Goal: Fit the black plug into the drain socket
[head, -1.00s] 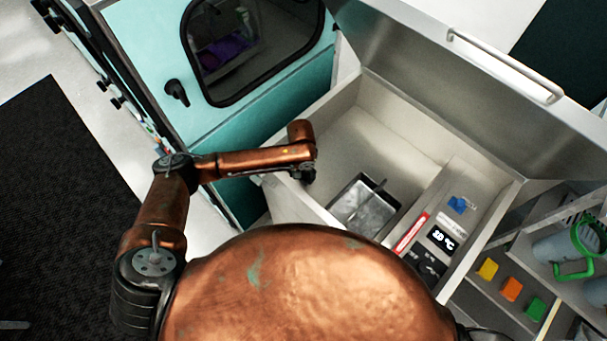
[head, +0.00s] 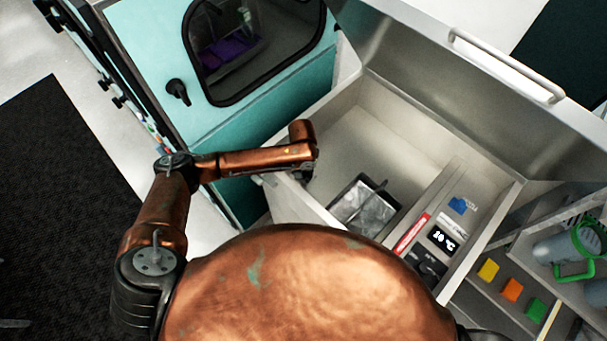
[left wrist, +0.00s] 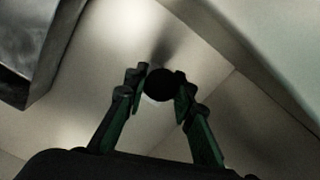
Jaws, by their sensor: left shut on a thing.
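The black plug (left wrist: 165,84) is a dark round piece between the fingertips of my left gripper (left wrist: 160,92) in the left wrist view. The gripper is shut on it, a finger on each side. In the head view my left gripper (head: 308,173) is inside the left part of the steel basin (head: 385,120), and the plug cannot be made out there. A dark shadow falls on the pale basin surface just beyond the plug. I cannot make out the drain socket; the plug and fingers may cover it. My right gripper is not in view.
A dark-rimmed metal container (head: 366,207) stands in the basin, right of my left gripper. A teal cabinet (head: 150,62) stands behind left. Coloured blocks (head: 511,289) sit at lower right.

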